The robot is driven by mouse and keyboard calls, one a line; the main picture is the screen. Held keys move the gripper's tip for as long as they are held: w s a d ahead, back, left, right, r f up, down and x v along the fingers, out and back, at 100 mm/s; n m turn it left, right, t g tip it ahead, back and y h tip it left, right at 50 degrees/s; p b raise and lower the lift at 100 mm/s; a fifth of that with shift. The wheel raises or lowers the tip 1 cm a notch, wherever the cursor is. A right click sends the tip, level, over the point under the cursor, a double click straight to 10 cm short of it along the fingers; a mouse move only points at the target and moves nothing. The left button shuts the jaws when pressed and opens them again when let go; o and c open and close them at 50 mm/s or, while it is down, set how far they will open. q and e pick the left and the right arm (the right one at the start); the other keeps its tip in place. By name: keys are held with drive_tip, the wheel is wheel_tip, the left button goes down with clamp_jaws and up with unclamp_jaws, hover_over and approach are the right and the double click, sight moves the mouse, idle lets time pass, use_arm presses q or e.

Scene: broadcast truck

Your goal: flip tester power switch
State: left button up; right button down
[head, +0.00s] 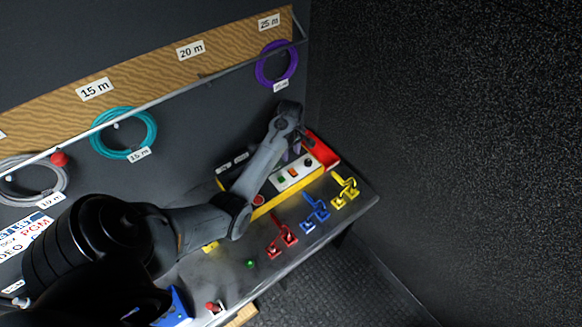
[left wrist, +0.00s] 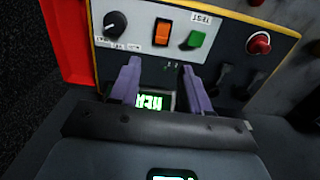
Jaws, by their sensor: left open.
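The tester (head: 262,208) is a yellow-edged box on the bench against the wall. A lit green display (left wrist: 155,102) shows between the fingers, partly hidden. My right gripper is not in view.
A red button (left wrist: 260,43) sits right of the switches, and a red part (head: 325,150) at the tester's far end. Red (head: 281,237), blue (head: 315,212) and yellow (head: 345,191) lever fixtures line the bench front. Cable coils, including a teal one (head: 124,133), hang on the wall.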

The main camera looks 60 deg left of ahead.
sight(291, 169)
use_arm(q)
wheel_tip(291, 169, down, 9)
drive_tip(key=shift+r+b, duration=0.1)
drive_tip(key=shift+b, duration=0.3)
